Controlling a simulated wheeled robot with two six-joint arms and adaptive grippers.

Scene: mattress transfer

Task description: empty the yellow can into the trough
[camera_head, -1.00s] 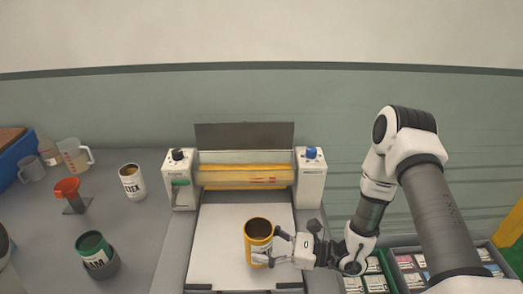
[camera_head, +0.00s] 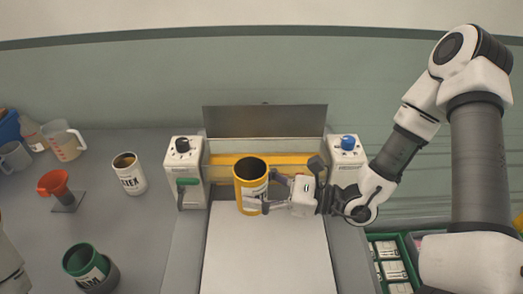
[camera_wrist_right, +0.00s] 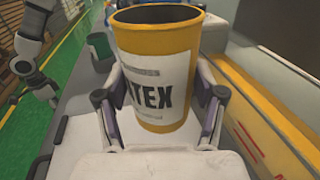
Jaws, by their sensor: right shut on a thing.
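The yellow can (camera_head: 250,176) is upright with its dark open top facing up. My right gripper (camera_head: 268,190) is shut on it, with a finger on each side. In the right wrist view the can (camera_wrist_right: 155,50) shows a white label with "TEX", between the fingers of the right gripper (camera_wrist_right: 160,105). The trough (camera_head: 222,167) is the yellow-edged slot at the back of the machine, just behind the can; the can hides part of it. The can's contents cannot be seen. My left gripper does not show in the head view.
White end posts (camera_head: 184,165) and (camera_head: 347,160) flank the trough, and a dark upright panel (camera_head: 265,120) stands behind it. A white sheet (camera_head: 265,250) lies in front. A white can (camera_head: 128,173), a green can (camera_head: 85,263) and a red funnel (camera_head: 58,187) stand at left.

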